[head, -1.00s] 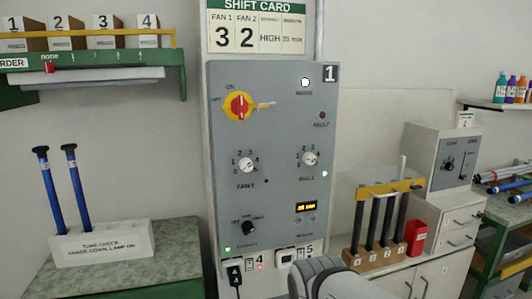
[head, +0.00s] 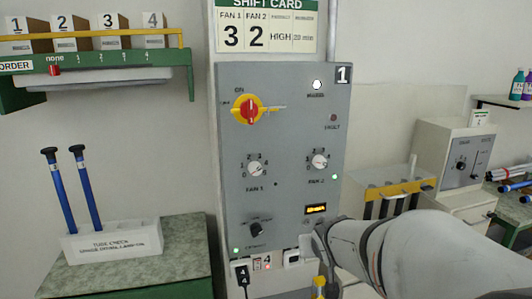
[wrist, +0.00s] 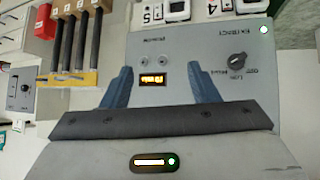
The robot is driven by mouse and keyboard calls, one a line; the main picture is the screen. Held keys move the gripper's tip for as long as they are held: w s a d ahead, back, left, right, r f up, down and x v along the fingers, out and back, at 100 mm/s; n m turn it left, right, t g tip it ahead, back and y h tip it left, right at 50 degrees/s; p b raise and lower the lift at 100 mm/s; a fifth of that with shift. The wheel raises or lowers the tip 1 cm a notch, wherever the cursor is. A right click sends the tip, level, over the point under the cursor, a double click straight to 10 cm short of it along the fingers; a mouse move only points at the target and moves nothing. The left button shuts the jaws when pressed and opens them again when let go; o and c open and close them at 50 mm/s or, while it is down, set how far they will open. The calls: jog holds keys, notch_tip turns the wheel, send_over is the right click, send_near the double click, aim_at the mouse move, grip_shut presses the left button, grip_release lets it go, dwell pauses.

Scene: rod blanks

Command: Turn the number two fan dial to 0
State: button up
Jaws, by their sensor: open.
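The number two fan dial (head: 320,162), a small white round knob labelled FAN 2, is at the right of the grey panel (head: 285,110) in the head view. Its pointer setting is too small to read surely. In the wrist view, which shows the panel upside down, my gripper (wrist: 165,72) is open with its two blue fingers apart and nothing between them but the view of the panel's lit display (wrist: 153,80). In the head view my arm reaches in from the right, its end near the panel's lower right edge, below the dial. The dial is not seen in the wrist view.
The fan 1 dial (head: 255,169) is left of the fan 2 dial. The extract dial (head: 256,228) is lower left, and a yellow-and-red switch (head: 248,109) is above. Plugs and sockets (head: 265,264) line the panel's bottom. A yellow-topped rack (head: 398,189) stands at the right.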

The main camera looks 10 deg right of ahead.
jog(key=w+d+r+t+p, duration=0.4)
jog(key=w+d+r+t, duration=0.1)
jog(key=w+d+r, duration=0.3)
jog(key=n+t+y+p, duration=0.2)
jog(key=t+y, duration=0.2)
send_near(322, 163)
jog(key=shift+y, duration=0.3)
jog(key=w, duration=0.3)
jog(key=w+p, duration=0.1)
jog(key=w, duration=0.1)
jog(key=w+p, duration=0.1)
jog(key=w, duration=0.2)
jog(key=shift+w+a+r, duration=0.1)
jog(key=shift+w+a, duration=0.2)
jog(key=shift+a, duration=0.05)
jog(key=shift+d, duration=0.1)
jog(key=c, duration=1)
jog(key=shift+o, duration=0.2)
